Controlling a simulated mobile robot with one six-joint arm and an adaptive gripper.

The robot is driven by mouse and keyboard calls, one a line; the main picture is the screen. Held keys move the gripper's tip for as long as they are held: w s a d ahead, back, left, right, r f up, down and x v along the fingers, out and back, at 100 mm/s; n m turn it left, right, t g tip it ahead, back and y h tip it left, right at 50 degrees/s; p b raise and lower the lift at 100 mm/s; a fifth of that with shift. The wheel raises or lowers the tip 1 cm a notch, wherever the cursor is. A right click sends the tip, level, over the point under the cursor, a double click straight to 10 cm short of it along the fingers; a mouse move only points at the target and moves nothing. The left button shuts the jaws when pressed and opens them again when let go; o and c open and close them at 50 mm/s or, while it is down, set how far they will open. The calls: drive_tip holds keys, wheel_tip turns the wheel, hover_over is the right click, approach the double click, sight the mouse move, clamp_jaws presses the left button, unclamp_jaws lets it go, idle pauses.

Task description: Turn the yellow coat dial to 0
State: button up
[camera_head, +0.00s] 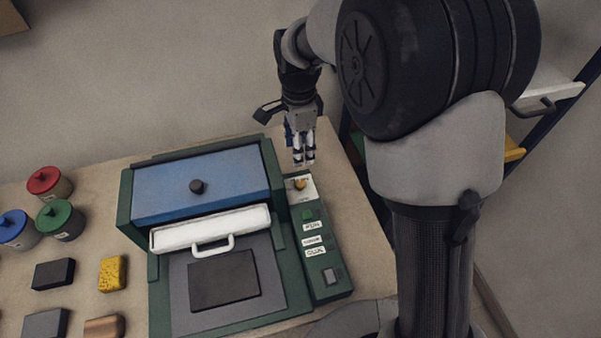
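The yellow coat dial (300,184) sits at the far end of the green control panel (331,286), on a pale plate with markings too small to read. Its setting cannot be made out. My gripper (304,162) points down just beyond and above the dial in the picture. Its fingers look close together, but whether they are open or shut is unclear. It does not visibly hold the dial, and I cannot tell whether it touches it.
Left of the panel is a green machine with a blue lid (226,181) and a white handled drawer front (211,228). Red (44,181), green (60,219) and blue-lidded (14,229) jars and several blocks lie at left. A rack with drawers (548,92) stands at right.

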sight(300, 183)
wheel_tip(300, 183, down, 14)
drive_tip(key=b, duration=0.3)
drive_tip(key=shift+w+f, duration=0.1)
drive_tip(key=shift+c, duration=0.6)
drive_tip(key=c, duration=0.9)
